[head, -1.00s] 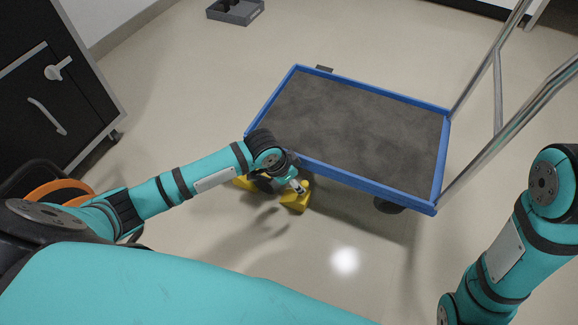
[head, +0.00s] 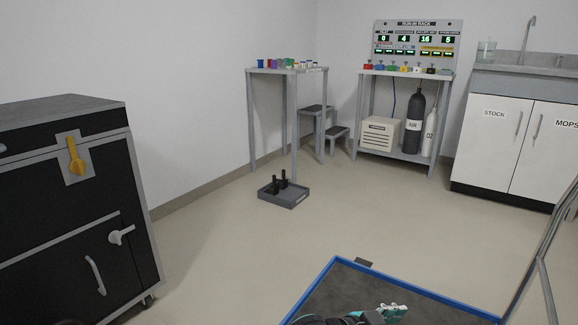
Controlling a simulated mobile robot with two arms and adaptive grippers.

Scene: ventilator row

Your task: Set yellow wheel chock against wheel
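The yellow wheel chock and the cart's wheels are not in view now. The far part of the blue-rimmed cart (head: 334,267) shows at the bottom right, with its dark deck partly cut off by the picture's edge. What appears to be my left gripper (head: 392,311) shows at the bottom edge, in front of the cart deck. Only a small part of it is visible, so its opening and anything in it cannot be made out. My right gripper is out of view.
A black cabinet (head: 70,210) stands at the left. A grey tray (head: 284,196) with black pegs lies on the floor. A table (head: 286,71), a run-in rack (head: 400,150) and white cupboards (head: 510,145) line the back.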

